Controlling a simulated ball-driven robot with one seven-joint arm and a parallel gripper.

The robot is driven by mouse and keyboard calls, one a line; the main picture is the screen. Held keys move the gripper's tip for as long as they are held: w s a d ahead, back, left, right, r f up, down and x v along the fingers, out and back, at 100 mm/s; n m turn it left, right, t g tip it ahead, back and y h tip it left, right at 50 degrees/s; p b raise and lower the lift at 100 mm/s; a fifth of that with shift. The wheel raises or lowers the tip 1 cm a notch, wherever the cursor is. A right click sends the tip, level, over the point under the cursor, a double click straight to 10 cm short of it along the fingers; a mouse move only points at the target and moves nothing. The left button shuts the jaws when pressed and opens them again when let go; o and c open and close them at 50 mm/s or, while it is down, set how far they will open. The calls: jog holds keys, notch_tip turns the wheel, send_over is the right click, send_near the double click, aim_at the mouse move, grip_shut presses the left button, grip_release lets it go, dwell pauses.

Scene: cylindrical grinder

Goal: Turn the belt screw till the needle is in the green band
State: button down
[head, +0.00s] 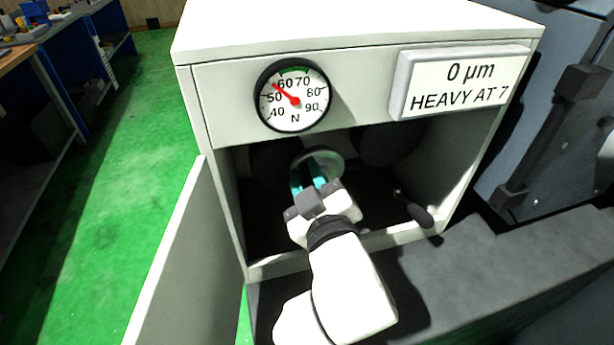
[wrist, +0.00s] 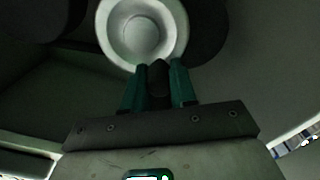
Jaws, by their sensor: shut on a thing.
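The round dial (head: 293,97) on the cabinet front has a red needle (head: 283,91) pointing up-left, between 50 and 60. Its green band (head: 294,70) lies at the top, just clockwise of the needle tip. The belt screw (head: 335,162) shows a pale round head inside the open cabinet, partly hidden by my gripper (head: 314,170). My gripper reaches in with its teal fingers at the screw, shut on it. In the wrist view the pale round head (wrist: 140,30) is beyond the fingertips of my gripper (wrist: 156,72), with a dark rounded piece between the fingers.
A sign (head: 466,82) reads "0 µm HEAVY AT 7". The cabinet door (head: 175,270) stands open at the left. Dark pulleys (head: 388,142) sit behind the gripper. A black handle (head: 415,210) protrudes at the lower right of the opening. Green floor (head: 130,130) is clear at the left.

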jog(key=shift+a+r, duration=0.1)
jog(key=c, duration=0.9)
grip_release()
jog(key=shift+s, duration=0.1)
jog(key=s+d+b, duration=0.1)
jog(key=s+d, duration=0.1)
jog(key=s, duration=0.8)
jog(key=shift+s, duration=0.25)
jog(key=shift+d, duration=0.1)
